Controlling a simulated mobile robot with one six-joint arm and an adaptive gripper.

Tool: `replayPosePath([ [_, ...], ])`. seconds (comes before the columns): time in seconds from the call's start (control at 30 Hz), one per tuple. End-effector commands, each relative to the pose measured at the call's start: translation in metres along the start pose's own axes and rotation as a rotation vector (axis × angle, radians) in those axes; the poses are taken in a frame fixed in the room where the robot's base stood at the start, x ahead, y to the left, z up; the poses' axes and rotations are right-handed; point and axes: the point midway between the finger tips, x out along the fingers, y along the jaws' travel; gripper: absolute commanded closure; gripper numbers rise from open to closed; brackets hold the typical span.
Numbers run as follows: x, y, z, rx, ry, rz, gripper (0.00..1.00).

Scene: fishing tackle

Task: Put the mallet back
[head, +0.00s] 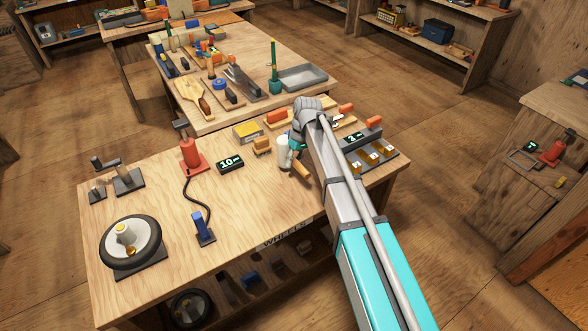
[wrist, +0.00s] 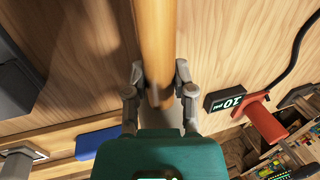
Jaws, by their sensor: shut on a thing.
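My gripper (head: 296,151) is over the back middle part of the near workbench (head: 160,208). In the wrist view its fingers (wrist: 158,82) are shut on a round wooden handle, which I take to be the mallet (wrist: 153,40). The handle runs away from the fingers over bare wood, and its lower part (head: 302,171) also shows below my gripper in the head view. A pale cylinder (head: 283,150) shows close to my gripper's left; I cannot tell whether it is the mallet's head. My gripper hides part of the mallet.
A 10 psi display (head: 230,164) and a red pump (head: 192,156) with a black hose stand to the left. A wheel (head: 130,243) lies at the front left. A yellow box (head: 248,131) and several small items line the back edge. The front middle of the bench is clear.

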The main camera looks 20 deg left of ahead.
Motion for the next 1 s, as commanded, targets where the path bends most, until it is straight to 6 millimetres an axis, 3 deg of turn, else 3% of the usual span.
replayPosePath([
  [0.23, 0.021, 0.005, 0.000, 0.000, 0.000, 0.000, 1.00],
  [0.77, 0.025, 0.005, -0.001, -0.001, 0.000, 0.000, 1.00],
  [0.8, 0.024, 0.005, -0.001, -0.001, 0.000, 0.000, 0.62],
  [0.93, 0.024, 0.005, -0.001, -0.001, 0.000, 0.000, 0.38],
  [1.0, 0.024, 0.005, -0.001, -0.001, 0.000, 0.000, 0.33],
])
